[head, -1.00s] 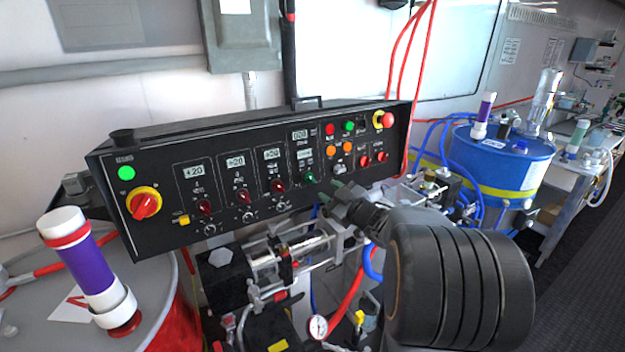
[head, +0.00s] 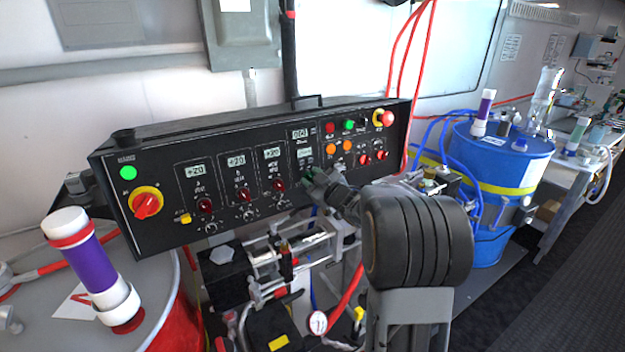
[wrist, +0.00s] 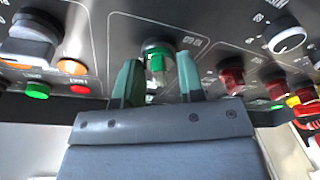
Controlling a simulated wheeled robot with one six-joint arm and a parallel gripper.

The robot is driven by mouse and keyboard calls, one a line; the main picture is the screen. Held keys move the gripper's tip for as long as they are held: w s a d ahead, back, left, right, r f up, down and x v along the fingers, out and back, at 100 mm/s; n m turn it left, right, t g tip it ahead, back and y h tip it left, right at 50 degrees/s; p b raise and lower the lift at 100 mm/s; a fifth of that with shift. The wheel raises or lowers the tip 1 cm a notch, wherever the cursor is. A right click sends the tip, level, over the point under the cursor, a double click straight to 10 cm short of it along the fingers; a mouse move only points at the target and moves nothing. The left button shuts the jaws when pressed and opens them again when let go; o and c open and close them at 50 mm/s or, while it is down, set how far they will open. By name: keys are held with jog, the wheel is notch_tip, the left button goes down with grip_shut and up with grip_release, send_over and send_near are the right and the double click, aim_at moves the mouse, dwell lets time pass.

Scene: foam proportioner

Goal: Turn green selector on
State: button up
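The green selector (wrist: 157,62) shows in the wrist view as a green knob on the dark control panel. My gripper (wrist: 158,80) has its two green-tipped fingers apart, one on each side of the knob. Whether the fingers touch the knob cannot be told. In the head view my gripper (head: 312,180) is at the lower middle of the black control panel (head: 225,215) and hides most of the green selector there.
Red selectors (head: 278,185) sit to the left on the panel, and red knobs (head: 381,155) to the right. A large red-and-yellow rotary switch (head: 146,204) is at the far left. Pump hardware (head: 265,262) lies below, and a blue drum (head: 500,165) stands right.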

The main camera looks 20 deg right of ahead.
jog(key=c, duration=0.5)
jog(key=shift+m, duration=0.4)
jog(key=m+h, duration=0.1)
jog(key=m, duration=0.5)
jog(key=m+h, duration=0.2)
jog(key=m, duration=0.5)
jog(key=shift+a+p, duration=0.1)
jog(key=shift+p, duration=0.2)
jog(key=shift+m+h, duration=0.3)
jog(key=shift+h, duration=0.1)
jog(key=o, duration=0.6)
jog(key=shift+c, duration=0.2)
